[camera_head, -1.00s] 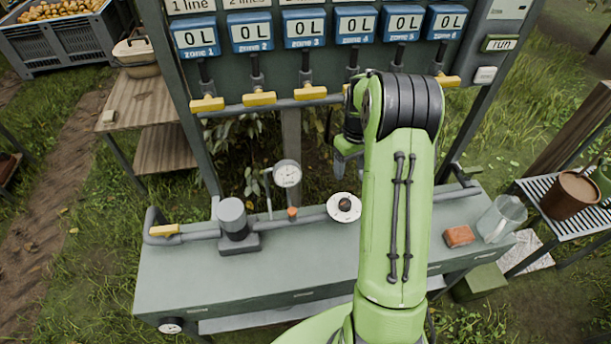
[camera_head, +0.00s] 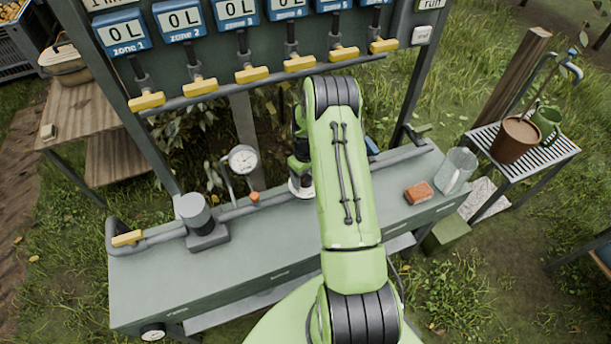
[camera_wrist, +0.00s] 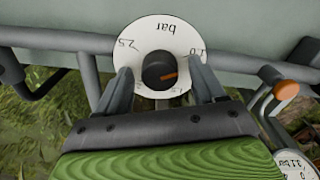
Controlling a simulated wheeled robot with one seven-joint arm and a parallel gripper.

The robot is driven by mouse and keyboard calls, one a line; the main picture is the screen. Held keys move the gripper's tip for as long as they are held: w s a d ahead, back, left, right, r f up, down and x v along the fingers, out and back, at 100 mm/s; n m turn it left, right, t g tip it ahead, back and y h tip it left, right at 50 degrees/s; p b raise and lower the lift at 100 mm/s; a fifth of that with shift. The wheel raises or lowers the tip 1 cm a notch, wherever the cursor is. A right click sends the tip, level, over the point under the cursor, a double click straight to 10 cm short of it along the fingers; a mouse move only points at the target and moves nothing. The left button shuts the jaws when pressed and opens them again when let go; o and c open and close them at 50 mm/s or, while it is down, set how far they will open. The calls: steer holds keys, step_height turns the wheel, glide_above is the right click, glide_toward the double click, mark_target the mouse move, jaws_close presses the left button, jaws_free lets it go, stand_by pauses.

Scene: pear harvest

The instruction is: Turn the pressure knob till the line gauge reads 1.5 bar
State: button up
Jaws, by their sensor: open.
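The black pressure knob (camera_wrist: 158,72) sits at the centre of a white round dial (camera_wrist: 150,30) marked "bar", upside down in the wrist view. Its orange pointer mark faces right, below the 1.0 mark. My gripper (camera_wrist: 160,82) is open, with one finger on either side of the knob; I cannot tell whether they touch it. In the head view my arm and gripper (camera_head: 299,168) hide the knob and most of the dial (camera_head: 296,193). The round line gauge (camera_head: 243,159) stands left of the dial; its needle is too small to read.
A grey pipe (camera_head: 262,205) runs along the bench (camera_head: 260,250), with a grey cylinder unit (camera_head: 200,220) at left. An orange-brown block (camera_head: 418,193) and a glass jug (camera_head: 457,170) stand at right. Yellow valve handles (camera_head: 251,75) hang above.

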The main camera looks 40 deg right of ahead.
steer(key=shift+c, duration=0.2)
steer(key=c, duration=1)
steer(key=shift+m, duration=0.3)
steer(key=m+b, duration=0.4)
steer(key=m, duration=0.3)
steer(key=shift+b, duration=0.35)
steer(key=m+b, duration=0.1)
steer(key=m, duration=0.2)
steer(key=shift+m, duration=0.3)
steer(key=shift+m+b, duration=0.75)
steer(key=shift+m, duration=1.05)
steer(key=shift+r, duration=0.1)
